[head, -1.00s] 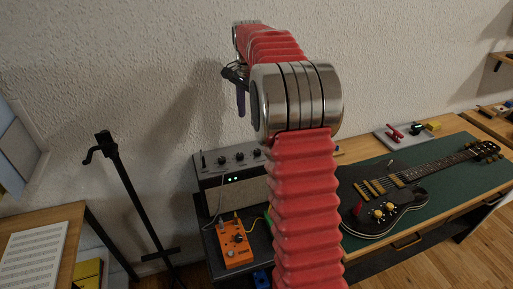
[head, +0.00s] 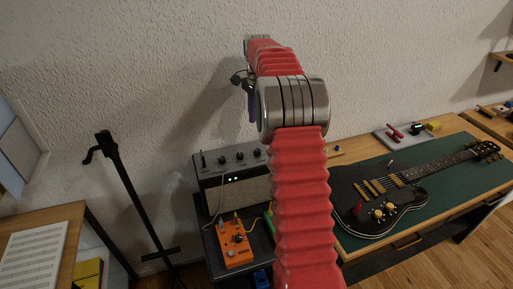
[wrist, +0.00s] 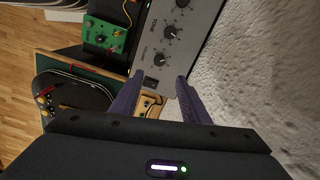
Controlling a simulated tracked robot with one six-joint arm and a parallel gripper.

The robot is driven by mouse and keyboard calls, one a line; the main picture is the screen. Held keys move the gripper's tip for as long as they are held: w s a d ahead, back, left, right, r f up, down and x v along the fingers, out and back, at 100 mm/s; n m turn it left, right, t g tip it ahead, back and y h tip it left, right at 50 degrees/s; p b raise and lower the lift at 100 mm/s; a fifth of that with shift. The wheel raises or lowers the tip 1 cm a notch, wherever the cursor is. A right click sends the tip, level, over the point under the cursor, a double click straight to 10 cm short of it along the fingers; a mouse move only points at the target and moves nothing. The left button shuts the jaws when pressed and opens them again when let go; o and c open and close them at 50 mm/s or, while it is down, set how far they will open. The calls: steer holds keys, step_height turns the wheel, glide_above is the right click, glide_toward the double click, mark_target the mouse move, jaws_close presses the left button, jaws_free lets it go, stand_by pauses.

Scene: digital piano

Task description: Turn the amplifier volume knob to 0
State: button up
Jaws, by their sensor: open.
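The amplifier (head: 236,192) is a grey box with a dark front and a row of black knobs on its top panel. In the wrist view its grey panel (wrist: 190,40) runs diagonally, with black knobs such as the one (wrist: 170,32) in the middle and another (wrist: 160,60) nearer my fingers.
An orange pedal (head: 236,246) with cables sits in front of the amplifier. A green pedal (wrist: 106,36) is beside the panel in the wrist view. A black guitar (head: 380,200) lies on a green mat to the right. A black stand (head: 130,195) rises at the left. The textured wall is close behind.

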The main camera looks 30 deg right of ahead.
mark_target(257, 150)
step_height(257, 150, down, 13)
steer(key=shift+r, duration=0.2)
stand_by(0.3)
steer(key=shift+c, duration=0.3)
